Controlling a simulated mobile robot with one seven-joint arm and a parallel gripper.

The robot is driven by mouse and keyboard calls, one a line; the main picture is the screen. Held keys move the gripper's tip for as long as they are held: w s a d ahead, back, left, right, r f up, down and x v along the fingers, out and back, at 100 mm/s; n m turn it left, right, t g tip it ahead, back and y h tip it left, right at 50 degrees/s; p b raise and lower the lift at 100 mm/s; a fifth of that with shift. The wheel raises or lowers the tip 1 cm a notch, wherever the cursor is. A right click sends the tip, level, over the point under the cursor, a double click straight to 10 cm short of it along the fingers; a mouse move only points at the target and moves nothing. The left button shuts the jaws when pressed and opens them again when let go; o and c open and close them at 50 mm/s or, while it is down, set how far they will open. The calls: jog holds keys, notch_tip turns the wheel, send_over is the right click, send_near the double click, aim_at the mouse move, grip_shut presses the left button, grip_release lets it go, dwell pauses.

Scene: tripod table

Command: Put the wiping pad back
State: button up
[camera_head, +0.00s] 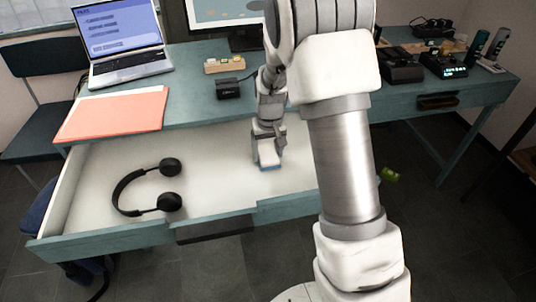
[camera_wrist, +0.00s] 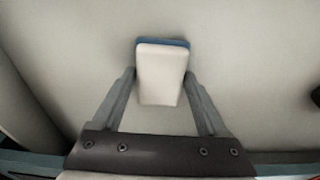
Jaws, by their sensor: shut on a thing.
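The wiping pad (camera_head: 268,154) is a small white block with a blue underside. My gripper (camera_head: 267,136) is shut on it, inside the open drawer (camera_head: 215,201), towards the drawer's back right. In the wrist view the pad (camera_wrist: 161,85) sits between the two fingers of my gripper (camera_wrist: 159,76), with its blue edge at the far side. The pad is low over the pale drawer floor; I cannot tell whether it touches. My arm hides the drawer's right end in the head view.
Black headphones (camera_head: 150,188) lie in the drawer's left half, with bare floor between them and the pad. On the desk above are a salmon folder (camera_head: 112,115), a laptop (camera_head: 121,45) and a small black box (camera_head: 228,88). Several devices, including a clock (camera_head: 445,66), stand at the right.

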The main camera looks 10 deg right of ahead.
aim_at(269, 157)
jog(key=shift+f, duration=0.2)
jog(key=o, duration=1.3)
jog(key=shift+o, duration=0.2)
jog(key=shift+r, duration=0.1)
notch_tip(269, 157, up, 13)
jog(key=s+p, duration=0.2)
jog(key=p, duration=0.2)
jog(key=s+r+t, duration=0.2)
jog(key=s+r, duration=0.8)
jog(key=r, duration=0.1)
jog(key=s+r+t, duration=0.2)
jog(key=s+r, duration=0.1)
jog(key=s, duration=1.1)
jog(key=shift+s+r, duration=0.3)
jog(key=shift+s, duration=0.1)
